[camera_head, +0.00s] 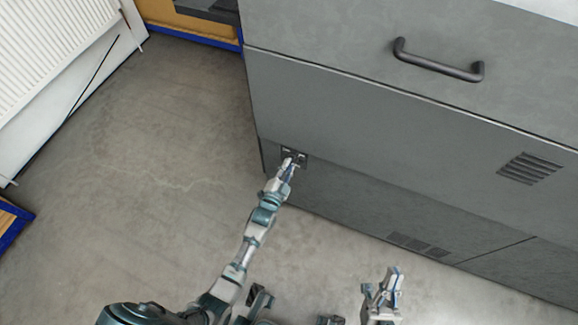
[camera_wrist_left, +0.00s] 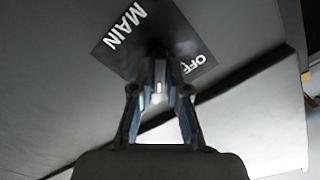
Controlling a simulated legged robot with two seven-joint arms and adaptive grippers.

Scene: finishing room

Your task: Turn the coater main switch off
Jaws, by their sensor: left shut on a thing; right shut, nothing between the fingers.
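The coater (camera_head: 390,130) is a large grey cabinet filling the right of the head view. Its main switch plate (camera_head: 301,157) sits low near the cabinet's left edge. In the left wrist view the dark plate (camera_wrist_left: 113,50) shows the white words MAIN and OFF. My left gripper (camera_head: 291,163) is at the plate and shut on the main switch's handle, which its fingers (camera_wrist_left: 158,75) mostly hide. I cannot tell which way the handle points. My right gripper (camera_head: 383,283) is shut and empty, low in the head view, apart from the cabinet.
The coater has a dark bar handle (camera_head: 438,66) and vent slots (camera_head: 530,168) on its front. A white ribbed panel (camera_head: 50,50) stands at the far left. The concrete floor (camera_head: 160,130) between them is clear.

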